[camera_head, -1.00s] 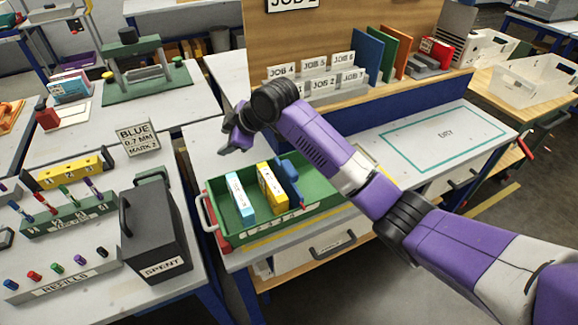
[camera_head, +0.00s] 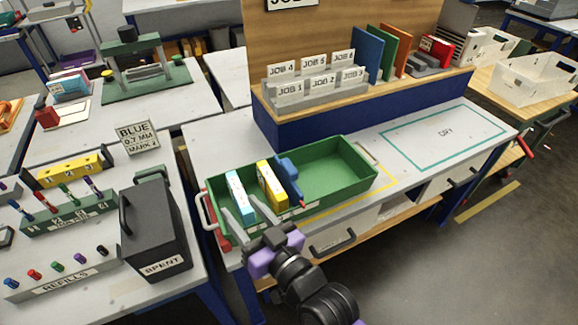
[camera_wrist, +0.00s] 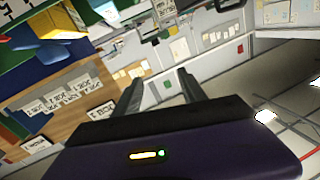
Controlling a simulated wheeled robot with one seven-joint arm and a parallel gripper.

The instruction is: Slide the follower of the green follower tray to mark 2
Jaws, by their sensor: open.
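The green follower tray (camera_head: 345,167) sits on the workbench in the head view. Its blue follower (camera_head: 288,172) stands across the tray, just right of a yellow box (camera_head: 268,186). A light-blue box (camera_head: 237,198) stands left of the yellow one. A small red tip (camera_head: 302,205) shows at the follower's front end. My gripper (camera_head: 242,208) is open, with its fingers over the tray's front left wall, in front of the boxes. It hides part of the front wall and its mark numbers. The open fingers (camera_wrist: 160,85) show in the wrist view with nothing between them; the tray is not discernible there.
Job cards (camera_head: 318,84) stand on a blue ledge behind the tray. A dark SPENT bin (camera_head: 157,230) stands on the left table near a sign (camera_head: 137,137) reading BLUE, 0.7 MM, MARK 2. The DRY area (camera_head: 445,133) at right is bare.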

